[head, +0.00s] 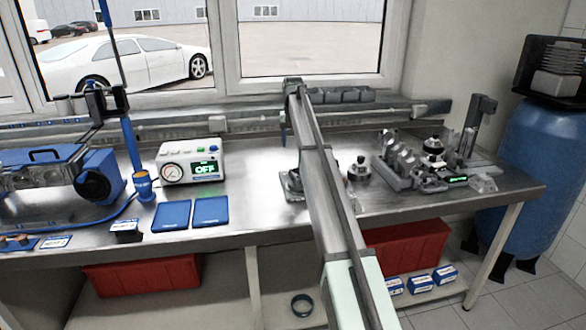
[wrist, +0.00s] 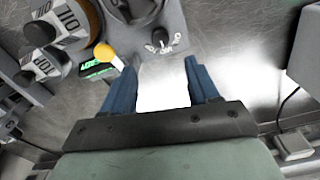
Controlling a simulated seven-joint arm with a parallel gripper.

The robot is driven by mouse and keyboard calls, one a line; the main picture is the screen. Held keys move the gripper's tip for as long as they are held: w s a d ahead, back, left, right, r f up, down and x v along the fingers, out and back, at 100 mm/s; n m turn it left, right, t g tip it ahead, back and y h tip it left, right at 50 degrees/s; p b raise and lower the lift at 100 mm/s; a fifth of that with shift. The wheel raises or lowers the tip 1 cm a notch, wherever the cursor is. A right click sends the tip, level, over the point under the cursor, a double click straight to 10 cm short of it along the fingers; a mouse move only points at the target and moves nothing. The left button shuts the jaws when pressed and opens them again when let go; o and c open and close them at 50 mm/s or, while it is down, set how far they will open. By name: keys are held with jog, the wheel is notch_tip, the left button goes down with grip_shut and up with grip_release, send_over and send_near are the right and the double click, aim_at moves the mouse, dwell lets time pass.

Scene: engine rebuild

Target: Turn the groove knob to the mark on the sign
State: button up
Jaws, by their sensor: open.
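In the wrist view, a small dark knob (wrist: 160,37) sits on a grey panel (wrist: 180,20), with pale marks around it. I cannot tell which mark it points to. My gripper (wrist: 162,72) is open and empty, its two blue fingers spread below the panel, apart from the knob. A small green-lit display (wrist: 97,70) lies left of the fingers, its text too small to read surely. In the head view, a green-lit display (head: 457,179) shows on the right-hand fixture. My arm crosses that view and my gripper cannot be made out there.
A yellow ball-ended lever (wrist: 103,51) stands close to the left finger. Round grey parts labelled OIL (wrist: 68,22) and TOP (wrist: 40,66) are farther left. A grey block (wrist: 304,50) stands at the right. A box with a gauge reading OFF (head: 192,162) is on the metal bench.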

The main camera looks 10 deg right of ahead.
notch_tip(320, 180, down, 12)
jog(key=shift+r, duration=0.15)
dwell(0.3)
jog(key=c, duration=1)
